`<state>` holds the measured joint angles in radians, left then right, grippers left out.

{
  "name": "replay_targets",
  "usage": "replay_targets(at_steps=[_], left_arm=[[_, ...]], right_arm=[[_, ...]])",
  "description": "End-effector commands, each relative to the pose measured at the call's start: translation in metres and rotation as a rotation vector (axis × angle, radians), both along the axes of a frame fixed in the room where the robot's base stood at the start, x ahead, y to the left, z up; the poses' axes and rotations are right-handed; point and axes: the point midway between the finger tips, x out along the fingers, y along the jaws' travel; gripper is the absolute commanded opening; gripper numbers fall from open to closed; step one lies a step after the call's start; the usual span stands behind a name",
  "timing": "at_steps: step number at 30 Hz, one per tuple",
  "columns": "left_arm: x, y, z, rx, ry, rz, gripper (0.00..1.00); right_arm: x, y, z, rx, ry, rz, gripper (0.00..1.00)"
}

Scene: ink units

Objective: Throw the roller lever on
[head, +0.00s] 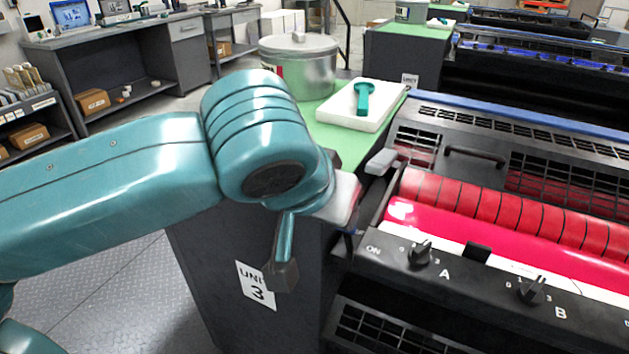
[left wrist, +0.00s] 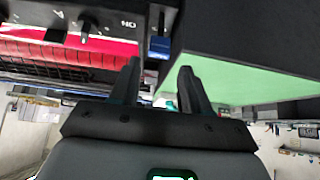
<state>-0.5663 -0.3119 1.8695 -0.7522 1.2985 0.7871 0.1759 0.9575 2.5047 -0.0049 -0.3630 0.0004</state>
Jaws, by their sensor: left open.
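My left arm comes in from the left in the head view, and its gripper (head: 342,200) is beside the left end of the ink unit. Its fingers are mostly hidden there. In the left wrist view, which is upside down, the gripper (left wrist: 158,88) is open, with two dark fingers apart and nothing held. A light grey handle, seemingly the roller lever (head: 381,161), sticks out at the unit's left end. A pale piece between the fingers in the wrist view may be that handle; I cannot tell whether they touch. The ink unit (head: 480,262) has red rollers and an ON label.
Knobs A (head: 421,253) and B (head: 533,290) stand on the unit's front panel. The green-topped cabinet (head: 325,132) beside it carries a metal can (head: 300,70) and a white tray (head: 352,112) with a teal tool. A blue piece (left wrist: 160,47) shows beyond the fingers.

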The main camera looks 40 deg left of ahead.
Motion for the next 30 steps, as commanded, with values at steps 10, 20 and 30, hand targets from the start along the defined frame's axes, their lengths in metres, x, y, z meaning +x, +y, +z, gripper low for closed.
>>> replay_targets(at_steps=[10, 20, 30], left_arm=[[-0.041, -0.011, 0.057, 0.0, 0.001, -0.002, 0.47], [-0.047, -0.011, 0.063, 0.0, 0.002, 0.001, 0.47], [-0.047, -0.011, 0.062, 0.0, 0.002, 0.001, 0.47]], right_arm=[[0.0, 0.0, 0.02, 0.0, 0.0, 0.0, 0.43], [0.0, 0.0, 0.02, 0.0, 0.0, 0.0, 0.43], [0.0, 0.0, 0.02, 0.0, 0.0, 0.0, 0.43]])
